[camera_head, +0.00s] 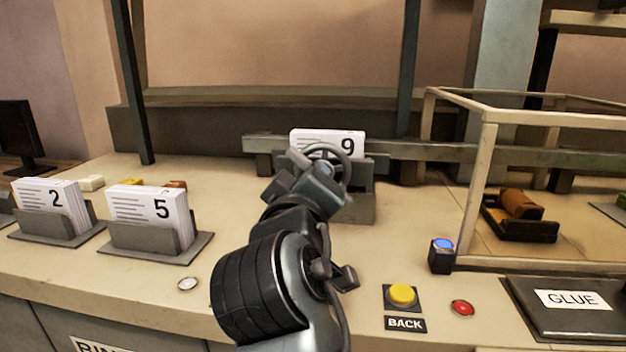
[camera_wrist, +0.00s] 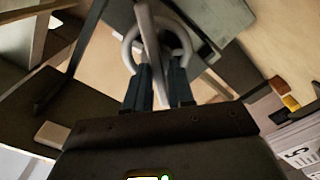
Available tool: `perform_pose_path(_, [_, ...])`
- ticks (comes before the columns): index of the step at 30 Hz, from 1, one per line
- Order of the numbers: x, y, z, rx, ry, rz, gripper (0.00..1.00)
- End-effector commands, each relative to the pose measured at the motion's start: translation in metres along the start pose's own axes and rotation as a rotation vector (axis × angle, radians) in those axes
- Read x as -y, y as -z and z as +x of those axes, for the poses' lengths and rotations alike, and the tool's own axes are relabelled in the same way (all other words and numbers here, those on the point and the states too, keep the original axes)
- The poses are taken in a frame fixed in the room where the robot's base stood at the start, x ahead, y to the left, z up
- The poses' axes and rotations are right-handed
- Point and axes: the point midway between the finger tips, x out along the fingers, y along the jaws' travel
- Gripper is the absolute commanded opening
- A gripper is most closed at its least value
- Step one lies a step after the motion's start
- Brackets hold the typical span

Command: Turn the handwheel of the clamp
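The clamp (camera_head: 362,208) is a grey block at the back middle of the counter, with a white paper stack marked 9 (camera_head: 312,138) in it. Its grey handwheel (camera_head: 346,160) faces me and is partly hidden by my gripper (camera_head: 318,168). In the wrist view the round rim of the handwheel (camera_wrist: 186,42) shows just beyond the fingers of my gripper (camera_wrist: 159,88). A grey bar of the wheel runs between the two dark fingers, which sit close on both sides of it. The exact contact is hard to see.
Paper stacks marked 2 (camera_head: 52,196) and 5 (camera_head: 160,206) stand in grey holders at the left. At the right are a yellow BACK button (camera_head: 402,294), a red button (camera_head: 462,307), a blue-topped button (camera_head: 442,245), a frame (camera_head: 478,180) and a GLUE pad (camera_head: 530,315).

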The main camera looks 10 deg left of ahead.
Motion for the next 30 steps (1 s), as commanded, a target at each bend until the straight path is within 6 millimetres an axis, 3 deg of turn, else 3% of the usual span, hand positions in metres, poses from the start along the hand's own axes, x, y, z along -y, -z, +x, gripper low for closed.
perform_pose_path(5, [-0.001,0.001,0.0,-0.001,-0.002,0.0,0.4])
perform_pose_path(14, [-0.001,0.001,-0.004,-0.003,-0.003,0.0,0.4])
perform_pose_path(24, [0.0,0.0,-0.054,-0.005,-0.002,0.001,0.4])
perform_pose_path(30, [-0.001,0.001,-0.074,-0.003,-0.002,0.0,0.4])
